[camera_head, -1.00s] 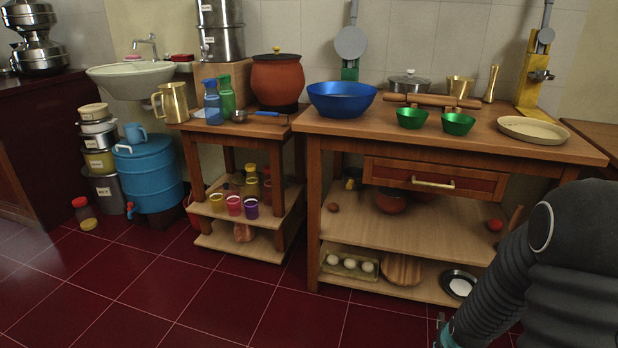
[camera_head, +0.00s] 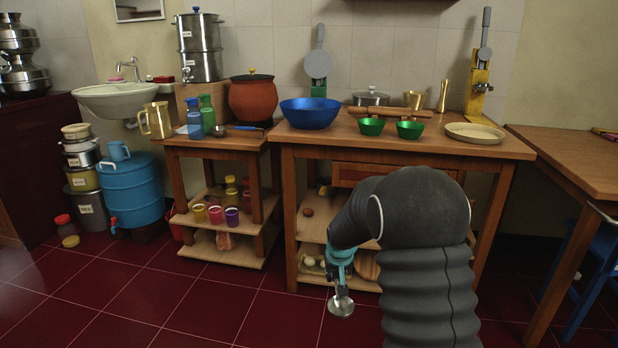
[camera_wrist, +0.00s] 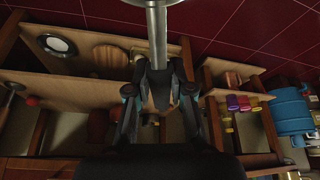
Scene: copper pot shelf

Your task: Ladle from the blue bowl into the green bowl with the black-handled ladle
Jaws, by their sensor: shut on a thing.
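My gripper (camera_head: 341,262) is shut on a ladle (camera_head: 341,304), which hangs in front of the large table's lower shelves. The blue bowl (camera_head: 310,113) stands on the large table's top, at the left. Two small green bowls, one left (camera_head: 371,127) and one right (camera_head: 410,130), stand right of it. The bowls' contents are not visible. The gripper is well below them.
A rolling pin (camera_head: 390,111) lies behind the green bowls, and a round board (camera_head: 474,133) lies right of them. A clay pot (camera_head: 253,97) and bottles stand on the small left table. A blue-handled ladle (camera_head: 247,127) lies there. Another table (camera_head: 575,160) is at right.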

